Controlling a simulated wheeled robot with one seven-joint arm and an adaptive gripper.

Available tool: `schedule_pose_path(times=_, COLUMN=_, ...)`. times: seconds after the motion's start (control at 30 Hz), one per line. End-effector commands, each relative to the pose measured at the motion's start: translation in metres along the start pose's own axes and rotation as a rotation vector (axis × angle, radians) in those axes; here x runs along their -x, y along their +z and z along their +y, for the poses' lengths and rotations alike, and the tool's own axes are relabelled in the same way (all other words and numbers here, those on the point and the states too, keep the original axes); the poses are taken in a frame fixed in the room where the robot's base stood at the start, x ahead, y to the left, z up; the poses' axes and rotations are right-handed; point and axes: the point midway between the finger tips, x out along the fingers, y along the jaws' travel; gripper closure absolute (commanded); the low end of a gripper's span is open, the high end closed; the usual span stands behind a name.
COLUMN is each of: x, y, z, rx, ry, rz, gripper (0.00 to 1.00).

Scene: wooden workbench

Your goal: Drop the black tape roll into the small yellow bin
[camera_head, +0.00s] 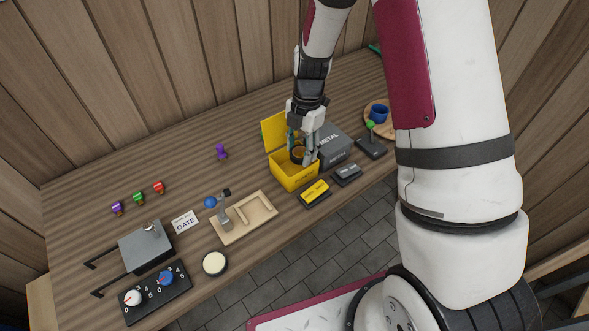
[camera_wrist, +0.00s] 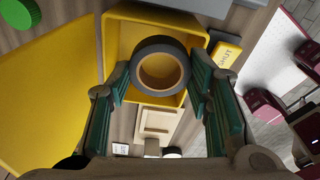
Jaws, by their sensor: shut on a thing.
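The black tape roll (camera_head: 297,152), a dark ring with a tan inner core, is between the fingers of my gripper (camera_head: 303,154). The wrist view shows the tape roll (camera_wrist: 162,43) gripped at its left and right sides by the green-padded fingers (camera_wrist: 161,82). The small yellow bin (camera_head: 294,179) stands open, with its lid raised at the back. The roll is over the bin's opening; in the wrist view the bin (camera_wrist: 116,42) surrounds most of the roll. How deep the roll sits relative to the rim is hard to tell.
A grey METAL bin (camera_head: 336,151) stands right beside the yellow one. Yellow (camera_head: 314,192) and dark (camera_head: 347,174) label blocks lie in front. A wooden tray (camera_head: 243,219) is to the left. A joystick box (camera_head: 371,145) and a blue cup (camera_head: 379,112) are farther right.

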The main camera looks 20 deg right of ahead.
Motion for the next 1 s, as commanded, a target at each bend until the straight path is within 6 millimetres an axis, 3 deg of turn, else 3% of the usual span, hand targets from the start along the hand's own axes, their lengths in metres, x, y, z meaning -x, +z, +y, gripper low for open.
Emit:
schedule_pose_path(times=0.33, x=-0.003, y=0.000, z=0.000, rx=0.000, ry=0.000, rz=0.000, gripper=0.81)
schedule_pose_path(times=0.37, x=-0.003, y=0.000, z=-0.001, rx=0.000, ry=0.000, rz=0.000, gripper=0.47)
schedule_pose_path(times=0.43, x=-0.003, y=0.000, z=-0.001, rx=0.000, ry=0.000, rz=0.000, gripper=0.31)
schedule_pose_path(times=0.8, x=0.000, y=0.000, z=0.000, rx=0.000, ry=0.001, rz=0.000, gripper=0.31)
schedule_pose_path(times=1.0, x=0.026, y=0.001, z=0.000, rx=-0.001, ry=0.004, rz=-0.002, gripper=0.31)
